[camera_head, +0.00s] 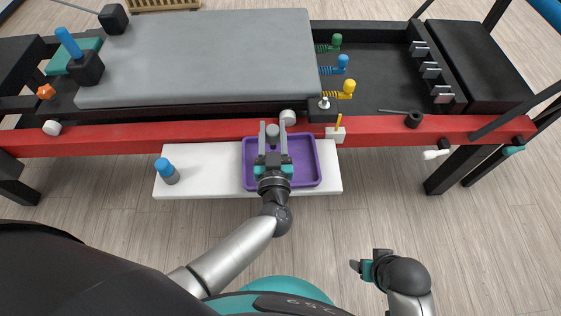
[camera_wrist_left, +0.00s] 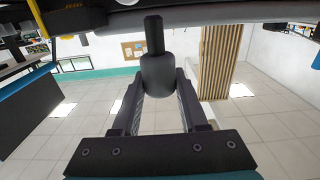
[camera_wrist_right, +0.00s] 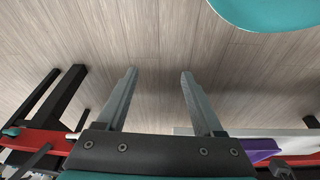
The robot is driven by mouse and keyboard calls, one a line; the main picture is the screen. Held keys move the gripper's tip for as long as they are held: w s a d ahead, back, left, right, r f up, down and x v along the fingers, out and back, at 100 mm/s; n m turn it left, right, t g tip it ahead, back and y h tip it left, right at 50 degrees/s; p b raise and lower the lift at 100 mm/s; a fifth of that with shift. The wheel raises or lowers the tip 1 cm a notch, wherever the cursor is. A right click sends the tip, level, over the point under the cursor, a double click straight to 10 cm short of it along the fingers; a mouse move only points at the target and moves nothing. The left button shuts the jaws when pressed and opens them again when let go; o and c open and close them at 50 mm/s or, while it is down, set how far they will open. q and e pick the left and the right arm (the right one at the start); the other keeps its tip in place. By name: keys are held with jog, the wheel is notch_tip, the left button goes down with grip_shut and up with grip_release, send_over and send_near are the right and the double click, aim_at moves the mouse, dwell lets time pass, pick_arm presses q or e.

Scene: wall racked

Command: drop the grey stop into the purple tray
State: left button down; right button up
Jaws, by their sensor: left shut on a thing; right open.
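The grey stop (camera_head: 272,131) is held between the fingertips of my left gripper (camera_head: 272,132), which is shut on it. In the left wrist view the stop (camera_wrist_left: 158,72) is a dark grey cylinder with a thinner stem, gripped between the two fingers. The purple tray (camera_head: 306,181) sits on a white shelf, and my left gripper is over its far part. The tray's visible floor is empty; my gripper and wrist hide its middle. My right gripper (camera_head: 358,266) is open and empty, low above the floor; its spread fingers show in the right wrist view (camera_wrist_right: 157,95).
The white shelf (camera_head: 205,187) carries a blue-topped grey peg (camera_head: 167,171) left of the tray. A red rail (camera_head: 180,134) runs just behind the shelf, with a white knob (camera_head: 288,117) near my left gripper. Wood floor in front is clear.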

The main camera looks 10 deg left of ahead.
pick_arm(q)
jog(key=shift+f+b, duration=1.15)
jog(key=shift+b, duration=0.1)
pick_arm(e)
notch_tip(320, 180, up, 6)
jog(key=w+t, duration=0.1)
jog(key=shift+w, duration=0.2)
jog(key=shift+a, duration=0.1)
pick_arm(q)
jog(key=shift+c, duration=1.8)
grip_release()
